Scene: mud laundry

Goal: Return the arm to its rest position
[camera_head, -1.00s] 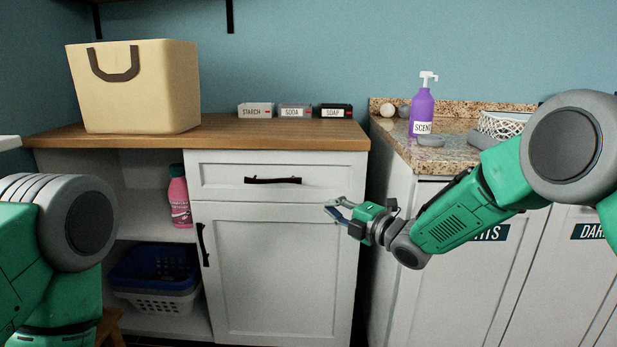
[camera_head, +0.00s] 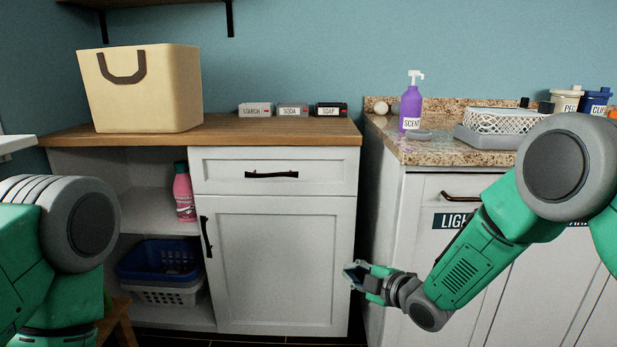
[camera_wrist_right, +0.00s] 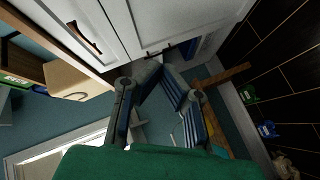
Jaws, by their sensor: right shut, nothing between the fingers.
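My right gripper (camera_head: 354,274) is in front of the gap between the wooden-topped cabinet and the granite-topped cabinet in the head view, below counter height. It is shut and holds nothing. In the right wrist view its fingers (camera_wrist_right: 158,72) come together at the tips with nothing between them, and white cabinet fronts lie beyond. My right arm reaches in from the right, bent down at the elbow. My left arm shows at the left edge of the head view, but its gripper is out of view.
The white cabinet (camera_head: 275,262) stands left of the gripper, its open shelves holding a pink bottle (camera_head: 184,195) and baskets (camera_head: 160,262). The granite counter (camera_head: 440,150) on the right carries a purple pump bottle (camera_head: 411,108) and a white basket (camera_head: 492,121). A tan bag (camera_head: 150,95) stands on the wooden top.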

